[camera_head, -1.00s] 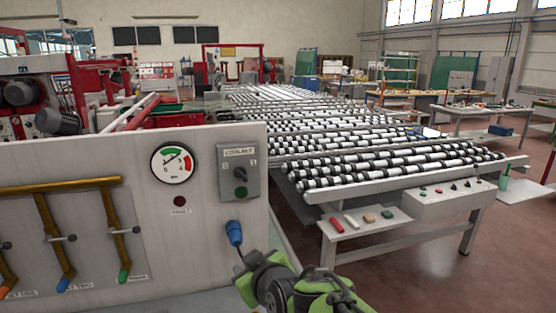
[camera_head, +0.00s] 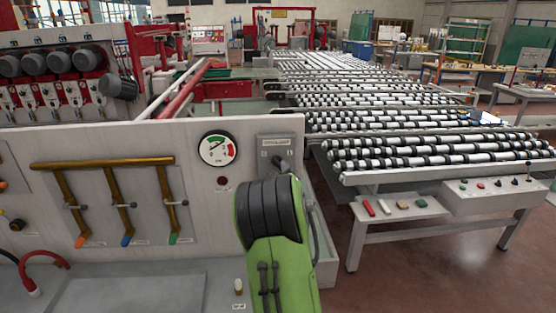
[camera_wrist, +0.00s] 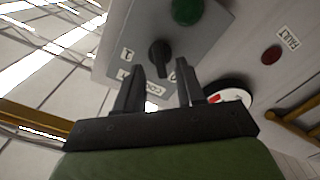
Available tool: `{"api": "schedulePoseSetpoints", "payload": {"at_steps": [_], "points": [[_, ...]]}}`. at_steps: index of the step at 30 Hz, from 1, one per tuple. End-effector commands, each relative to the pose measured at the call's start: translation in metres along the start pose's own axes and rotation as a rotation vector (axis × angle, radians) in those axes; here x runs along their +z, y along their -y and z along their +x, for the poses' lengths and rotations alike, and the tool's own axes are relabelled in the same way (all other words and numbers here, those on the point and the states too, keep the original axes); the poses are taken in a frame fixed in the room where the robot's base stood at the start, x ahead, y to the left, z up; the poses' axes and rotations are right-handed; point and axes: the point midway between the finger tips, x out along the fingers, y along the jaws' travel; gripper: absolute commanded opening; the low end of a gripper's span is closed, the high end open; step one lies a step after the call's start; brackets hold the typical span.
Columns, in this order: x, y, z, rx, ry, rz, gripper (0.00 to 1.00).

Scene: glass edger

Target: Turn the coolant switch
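I cannot tell whether either finger touches the knob. In the head view the knob is hidden.
A round gauge (camera_head: 218,148) and a dark red fault lamp (camera_head: 222,181) sit left of the box. Brass pipes (camera_head: 103,163) with valve levers are further left. A roller conveyor (camera_head: 440,153) and a small shelf (camera_head: 400,207) stand right.

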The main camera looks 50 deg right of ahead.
Motion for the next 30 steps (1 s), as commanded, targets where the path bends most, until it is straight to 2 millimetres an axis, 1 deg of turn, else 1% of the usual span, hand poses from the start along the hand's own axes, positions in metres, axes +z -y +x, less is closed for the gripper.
{"api": "schedulePoseSetpoints", "payload": {"at_steps": [1,3,6,14,17,21,22,30], "points": [[-0.003,-0.002,0.01,-0.001,0.001,-0.001,0.38],[-0.002,-0.002,0.021,-0.001,0.0,0.0,0.38],[-0.001,-0.001,0.029,0.0,0.001,0.0,0.38],[0.0,0.0,0.032,0.0,0.001,0.002,0.38],[0.0,0.001,0.032,0.0,0.001,0.002,0.24],[0.0,0.001,0.031,0.0,0.0,0.002,0.03],[0.0,0.001,0.031,0.0,0.0,0.002,0.0],[0.0,0.001,0.031,0.0,0.0,0.009,0.0]]}}
